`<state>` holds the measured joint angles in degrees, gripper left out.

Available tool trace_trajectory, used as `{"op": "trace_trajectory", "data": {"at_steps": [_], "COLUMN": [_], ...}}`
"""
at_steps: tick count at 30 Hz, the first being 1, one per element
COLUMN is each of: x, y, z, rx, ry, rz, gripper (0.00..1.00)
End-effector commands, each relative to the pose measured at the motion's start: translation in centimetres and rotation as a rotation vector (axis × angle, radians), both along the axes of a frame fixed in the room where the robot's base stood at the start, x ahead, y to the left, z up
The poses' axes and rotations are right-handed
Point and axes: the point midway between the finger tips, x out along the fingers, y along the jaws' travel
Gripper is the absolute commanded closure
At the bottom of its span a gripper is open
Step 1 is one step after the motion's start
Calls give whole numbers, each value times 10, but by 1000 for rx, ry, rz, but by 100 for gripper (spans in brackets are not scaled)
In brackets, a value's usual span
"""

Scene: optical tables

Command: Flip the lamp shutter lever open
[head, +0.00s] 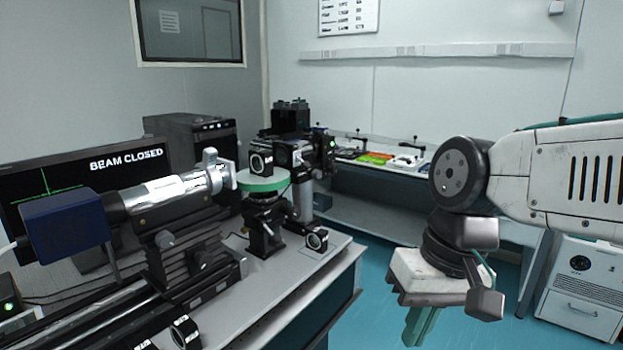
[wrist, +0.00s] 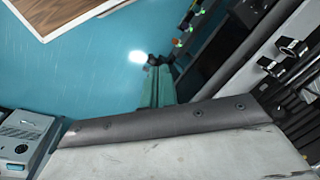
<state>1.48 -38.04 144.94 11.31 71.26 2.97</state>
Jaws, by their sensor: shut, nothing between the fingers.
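What looks like the lamp is a dark blue box (head: 65,226) with a silver tube (head: 165,191), on a black rail at the left in the head view. An upright pale grey piece (head: 210,158) at the tube's right end looks like the shutter lever, but I cannot be sure of its position. My gripper (head: 420,328) points down over the floor, right of the table and well apart from the lamp. Its green fingers are shut and empty. They also show in the wrist view (wrist: 158,88) against the blue floor.
A monitor (head: 105,165) behind the lamp reads "BEAM CLOSED". A green-rimmed round stage (head: 263,184) and black optics mounts stand right of the tube. The grey table edge (head: 300,300) lies between the lamp and my gripper. A white cabinet (head: 585,285) stands at the right.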

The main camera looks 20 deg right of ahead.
Motion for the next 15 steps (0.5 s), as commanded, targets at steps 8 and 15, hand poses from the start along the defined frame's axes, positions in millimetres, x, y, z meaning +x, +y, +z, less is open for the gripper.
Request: {"op": "trace_trajectory", "data": {"at_steps": [8, 15], "x": [107, 258], "y": [82, 61], "z": [25, 49], "rx": [691, 1318], "ry": [320, 552], "rz": [-516, -1021], "gripper": [100, 100]}}
